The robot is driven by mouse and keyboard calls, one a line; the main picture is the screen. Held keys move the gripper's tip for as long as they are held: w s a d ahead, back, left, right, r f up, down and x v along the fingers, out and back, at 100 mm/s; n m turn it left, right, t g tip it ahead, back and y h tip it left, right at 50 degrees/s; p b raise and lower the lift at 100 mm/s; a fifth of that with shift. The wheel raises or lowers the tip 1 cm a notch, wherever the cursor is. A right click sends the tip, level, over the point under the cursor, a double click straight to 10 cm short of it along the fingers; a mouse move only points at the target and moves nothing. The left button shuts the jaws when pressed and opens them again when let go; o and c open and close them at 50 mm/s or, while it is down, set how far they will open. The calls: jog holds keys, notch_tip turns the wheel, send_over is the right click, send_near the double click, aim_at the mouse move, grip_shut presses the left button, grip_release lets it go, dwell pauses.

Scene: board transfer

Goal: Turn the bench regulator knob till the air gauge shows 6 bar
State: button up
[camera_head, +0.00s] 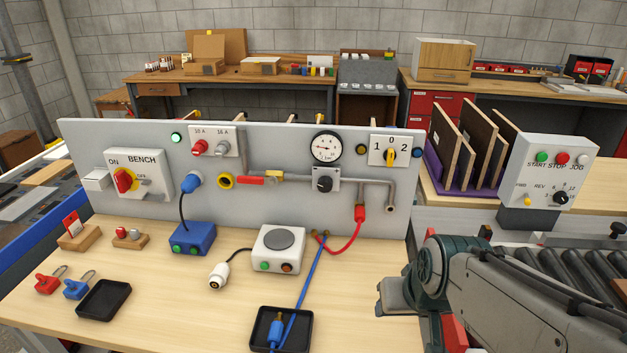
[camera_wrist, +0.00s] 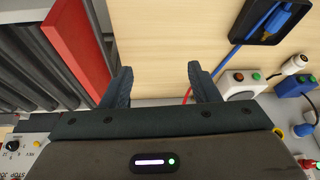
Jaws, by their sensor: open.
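The round white air gauge (camera_head: 326,147) is on the grey panel (camera_head: 285,200), right of its middle. Its dark needle is too small to read surely. The black regulator knob (camera_head: 324,184) sits on a grey plate just below the gauge, joined to grey pipework. My gripper (camera_wrist: 159,70) is open and empty, its two dark fingers apart over bare wooden bench top in the wrist view. In the head view my arm is at the lower right, in front of the panel and well apart from the knob. The gauge and knob do not show in the wrist view.
A yellow 0-1-2 switch (camera_head: 391,154) is right of the gauge. A red hose (camera_head: 345,243) hangs below the pipe. A blue hose (camera_head: 307,270) runs to a black tray (camera_head: 259,329). A white box (camera_head: 279,250) stands below the knob. Rollers (camera_head: 585,263) lie at right.

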jog(key=w+a+r+n+t+y+b, duration=0.1)
jog(key=w+a+n+t+y, duration=0.3)
jog(key=w+a, duration=0.6)
jog(key=m+t+h+b, duration=0.1)
jog(key=t+h+b, duration=0.1)
jog(key=t+h, duration=0.55)
send_near(324, 186)
jog(key=shift+t+y, duration=0.85)
jog(key=shift+y, duration=0.1)
jog(key=w, duration=0.2)
jog(key=w+d+f+p, duration=0.1)
jog(key=w, duration=0.5)
jog(key=shift+w+d+f+p, duration=0.15)
jog(key=shift+w+d+p, duration=0.05)
jog(key=shift+d+p, duration=0.1)
jog(key=c, duration=1)
